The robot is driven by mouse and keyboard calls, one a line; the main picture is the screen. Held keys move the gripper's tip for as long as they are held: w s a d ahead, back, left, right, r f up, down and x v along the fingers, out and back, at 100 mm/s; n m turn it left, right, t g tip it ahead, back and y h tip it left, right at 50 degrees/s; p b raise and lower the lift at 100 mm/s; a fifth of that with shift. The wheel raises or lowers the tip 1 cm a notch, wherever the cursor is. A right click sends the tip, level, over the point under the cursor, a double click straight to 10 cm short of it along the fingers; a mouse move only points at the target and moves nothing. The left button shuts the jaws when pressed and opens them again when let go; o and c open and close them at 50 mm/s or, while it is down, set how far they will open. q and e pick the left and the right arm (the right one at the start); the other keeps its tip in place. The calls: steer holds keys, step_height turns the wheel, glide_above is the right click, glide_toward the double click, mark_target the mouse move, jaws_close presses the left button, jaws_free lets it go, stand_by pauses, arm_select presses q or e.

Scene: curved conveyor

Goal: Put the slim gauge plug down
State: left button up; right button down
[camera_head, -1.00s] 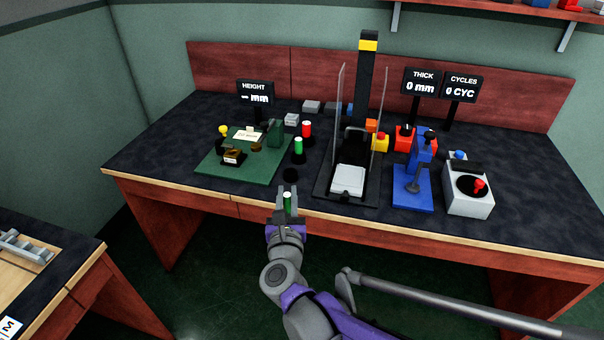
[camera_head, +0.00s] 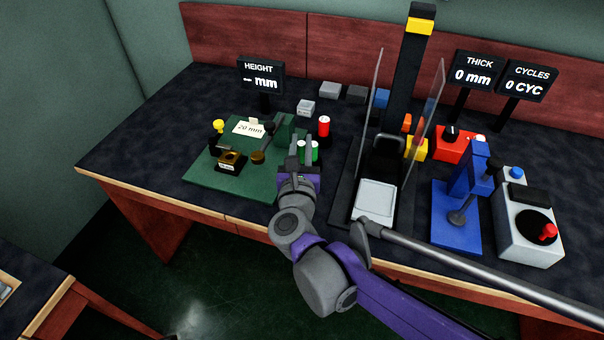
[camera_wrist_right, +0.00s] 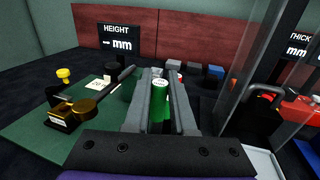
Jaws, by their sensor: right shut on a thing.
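My right gripper (camera_head: 299,158) is shut on a slim green plug with a white top, which I take to be the slim gauge plug (camera_head: 301,150). The plug stands upright between the fingers in the right wrist view (camera_wrist_right: 160,112). In the head view the gripper is over the right edge of the green fixture board (camera_head: 208,182). Another green plug (camera_head: 315,152) shows just right of the fingers. A red plug (camera_head: 324,127) stands behind it. The gripper hides the plug's lower end, so I cannot tell whether it touches anything. My left gripper is not in view.
The height display (camera_head: 261,75) stands behind the board, reading no value. A tall press with clear shields (camera_head: 376,200) stands right of the gripper. A blue stand (camera_head: 458,215) and grey control box (camera_head: 525,215) are farther right. The dark tabletop left of the board is free.

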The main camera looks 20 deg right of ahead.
steer(key=f, duration=0.1)
steer(key=f+b, duration=0.1)
steer(key=f, duration=0.2)
steer(key=shift+s+a+f, duration=0.1)
steer(key=shift+s+f, duration=0.05)
steer(key=shift+s, duration=0.1)
steer(key=shift+f+b, duration=1)
steer(key=shift+f, duration=0.95)
steer(key=shift+f, duration=0.2)
steer(key=c, duration=0.8)
jaws_free()
steer(key=shift+o, duration=0.2)
